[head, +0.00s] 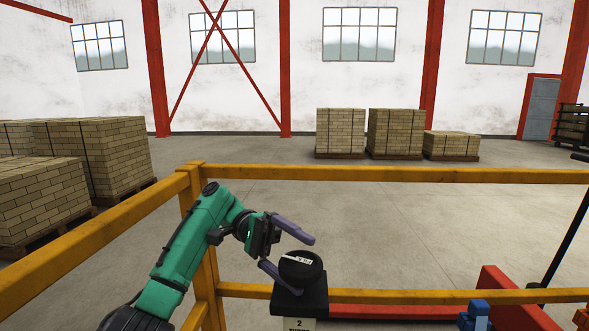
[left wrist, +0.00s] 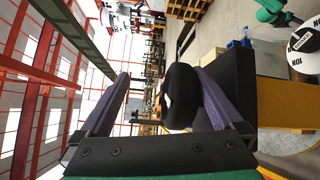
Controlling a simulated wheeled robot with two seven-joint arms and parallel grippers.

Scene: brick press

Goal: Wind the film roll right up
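A round black knob (head: 301,266) with a white mark on top sits on a black block over a pale post whose label (head: 299,324) reads 2 and a partly cut-off word. My left gripper (head: 305,262) is open, its purple fingers spread at the knob. In the left wrist view the knob (left wrist: 180,97) lies close to the right finger, with a wide gap to the left finger. Whether that finger touches it I cannot tell. I cannot make out a film roll for certain. My right gripper is not seen.
A yellow rail (head: 400,174) runs behind the knob. A red beam (head: 400,311) and a blue part (head: 474,316) are at the lower right. A white round thing with black lettering (left wrist: 307,38) shows in the left wrist view. Brick pallets (head: 340,132) stand far back.

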